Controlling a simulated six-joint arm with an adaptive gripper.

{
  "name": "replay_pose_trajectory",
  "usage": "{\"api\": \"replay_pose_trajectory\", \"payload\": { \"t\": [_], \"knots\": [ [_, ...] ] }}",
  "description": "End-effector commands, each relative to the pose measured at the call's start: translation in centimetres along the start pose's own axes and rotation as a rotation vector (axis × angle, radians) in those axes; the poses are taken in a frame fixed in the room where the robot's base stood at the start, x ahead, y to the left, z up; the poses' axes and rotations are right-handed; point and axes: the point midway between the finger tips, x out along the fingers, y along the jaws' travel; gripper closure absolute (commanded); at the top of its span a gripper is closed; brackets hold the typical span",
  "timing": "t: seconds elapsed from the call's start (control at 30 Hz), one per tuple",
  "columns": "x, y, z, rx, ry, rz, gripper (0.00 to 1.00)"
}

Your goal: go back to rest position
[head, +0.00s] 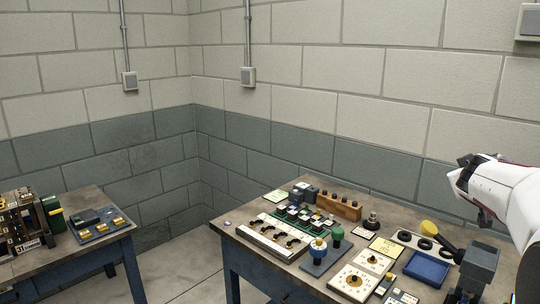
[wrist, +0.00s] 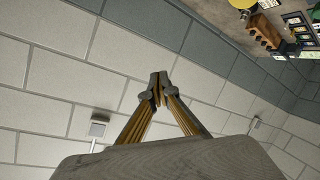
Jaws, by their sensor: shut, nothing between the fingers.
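My gripper (wrist: 158,92) shows in the wrist view with its two fingertips together and nothing between them. Behind the fingers there is only the block wall. In the head view the white end of my arm is at the right edge, raised above the right part of the workbench (head: 240,252). The fingers cannot be made out clearly there. My gripper is apart from everything on the bench.
The bench carries a wooden block with knobs (head: 338,206), a blue tray (head: 428,268), a yellow-topped thing (head: 430,228), dial panels and several small parts. A second table (head: 100,255) with a rack stands at left. Wall boxes (head: 248,77) hang above. Air around my gripper looks clear.

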Motion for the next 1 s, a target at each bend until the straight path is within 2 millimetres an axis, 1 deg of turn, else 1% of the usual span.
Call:
{"api": "replay_pose_trajectory", "payload": {
  "t": [0.03, 0.17, 0.37, 0.5, 0.57, 0.7, 1.0],
  "knots": [
    [-1.2, -0.3, 0.9, 0.008, -0.034, 0.003, 1.0],
    [-4.1, -1.4, 3.7, 0.026, -0.132, -0.001, 1.0],
    [-9.4, -4.2, 8.4, 0.05, -0.287, -0.045, 1.0],
    [-13.5, -6.8, 11.7, 0.066, -0.391, -0.101, 1.0],
    [-15.3, -8.0, 13.0, 0.071, -0.43, -0.129, 1.0],
    [-19.6, -10.8, 15.9, 0.085, -0.516, -0.203, 1.0],
    [-28.9, -16.8, 21.0, 0.122, -0.65, -0.378, 1.0]
  ]
}}
